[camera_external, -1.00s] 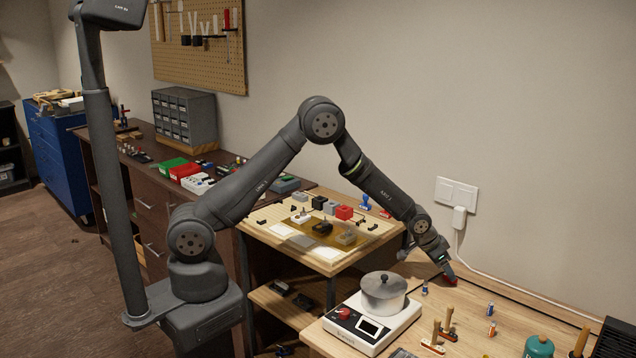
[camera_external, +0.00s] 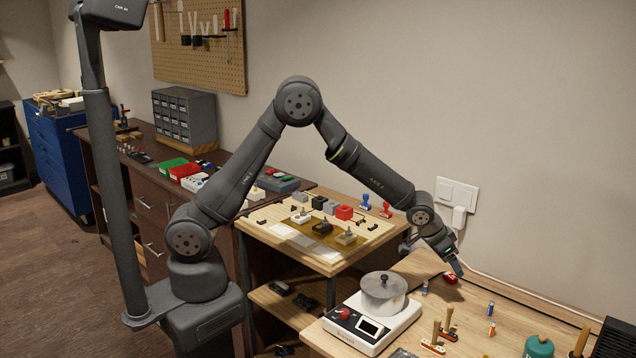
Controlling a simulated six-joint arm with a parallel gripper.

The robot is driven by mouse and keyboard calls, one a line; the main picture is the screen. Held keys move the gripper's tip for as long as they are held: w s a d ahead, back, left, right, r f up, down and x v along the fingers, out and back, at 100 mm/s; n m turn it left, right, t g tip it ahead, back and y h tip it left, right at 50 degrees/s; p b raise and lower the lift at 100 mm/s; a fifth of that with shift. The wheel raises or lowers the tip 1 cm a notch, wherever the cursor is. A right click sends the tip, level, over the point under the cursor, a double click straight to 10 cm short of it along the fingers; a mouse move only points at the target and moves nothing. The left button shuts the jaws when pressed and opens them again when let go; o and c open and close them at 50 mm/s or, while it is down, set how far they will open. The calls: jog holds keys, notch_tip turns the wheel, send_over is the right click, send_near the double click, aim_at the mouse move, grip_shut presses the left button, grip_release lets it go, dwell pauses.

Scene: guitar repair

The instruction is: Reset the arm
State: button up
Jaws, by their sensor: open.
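My gripper (camera_external: 457,268) is at the right, above the back part of the wooden workbench (camera_external: 500,322), and points down. It is open and small in this view, so the gap between its fingers is hard to see. A small red object (camera_external: 450,278) lies on the bench just below and left of the fingertips, apart from them as far as I can tell. My arm is bent high at the elbow and reaches over the light wooden side table.
A metal pot (camera_external: 384,293) stands on a white hot plate (camera_external: 371,322) left of my gripper. The wall with a white socket (camera_external: 457,195) is close behind.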

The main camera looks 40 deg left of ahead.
jog(key=w+a+r+n+y, duration=0.1)
jog(key=w+a+r+n, duration=0.1)
jog(key=a, duration=1.2)
jog(key=w+a+r+n+y, duration=0.2)
jog(key=w+a+n, duration=0.2)
jog(key=a, duration=1.1)
jog(key=w+a+r+n+y, duration=0.2)
jog(key=w+a+n, duration=0.1)
jog(key=a, duration=1.2)
jog(key=shift+w+r+n+t, duration=0.3)
jog(key=shift+r+n+t, duration=0.1)
jog(key=s+d+f+m+h, duration=0.1)
jog(key=d+m, duration=0.1)
jog(key=d, duration=0.9)
jog(key=s+d+f+m+h, duration=0.1)
jog(key=d+m, duration=0.2)
jog(key=d, duration=0.8)
jog(key=shift+f, duration=0.35)
